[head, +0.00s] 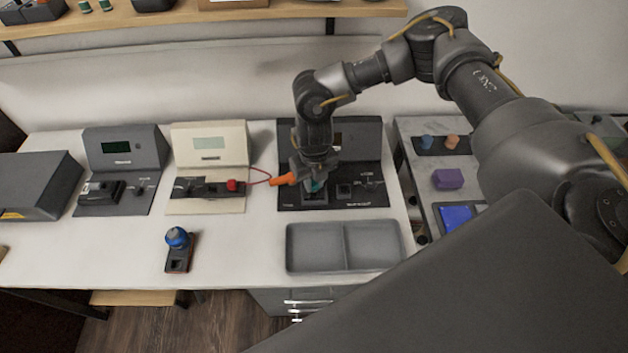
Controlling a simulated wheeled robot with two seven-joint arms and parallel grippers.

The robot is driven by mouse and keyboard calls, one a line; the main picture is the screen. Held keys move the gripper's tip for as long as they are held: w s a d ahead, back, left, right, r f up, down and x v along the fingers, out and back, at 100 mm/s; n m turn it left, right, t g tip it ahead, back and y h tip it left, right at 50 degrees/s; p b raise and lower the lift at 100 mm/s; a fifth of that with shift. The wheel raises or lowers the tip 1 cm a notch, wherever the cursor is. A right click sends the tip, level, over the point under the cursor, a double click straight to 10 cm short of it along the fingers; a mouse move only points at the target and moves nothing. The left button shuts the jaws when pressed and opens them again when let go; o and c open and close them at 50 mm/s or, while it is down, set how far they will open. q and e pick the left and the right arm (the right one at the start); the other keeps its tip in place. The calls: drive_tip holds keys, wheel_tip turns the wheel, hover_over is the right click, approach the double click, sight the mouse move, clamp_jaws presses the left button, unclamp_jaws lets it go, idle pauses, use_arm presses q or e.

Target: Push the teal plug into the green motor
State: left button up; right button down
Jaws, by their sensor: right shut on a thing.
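My right gripper (306,176) reaches down over the black instrument panel in the middle of the table. It is shut on the teal plug (316,186), of which only a small teal patch shows beneath the fingers. The plug is low over the panel's dark base; the fingers hide whether it touches anything. I cannot make out a green motor; any part of it under the gripper is hidden. My left gripper is not in view.
An orange handle (284,180) lies beside the gripper, near a red wire from the cream instrument (208,145). A grey two-part tray (344,225) is in front. A blue-topped block (177,240) stands left. A purple block (448,179) is at right.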

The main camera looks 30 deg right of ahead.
drive_tip(key=shift+f+b, duration=0.6)
drive_tip(key=shift+f, duration=0.4)
idle(1.6)
drive_tip(key=c, duration=0.9)
unclamp_jaws()
drive_tip(key=shift+r, duration=0.25)
drive_tip(key=shift+r+p, duration=1.3)
drive_tip(key=shift+p, duration=0.05)
drive_tip(key=shift+r+p, duration=2.45)
drive_tip(key=shift+r, duration=0.55)
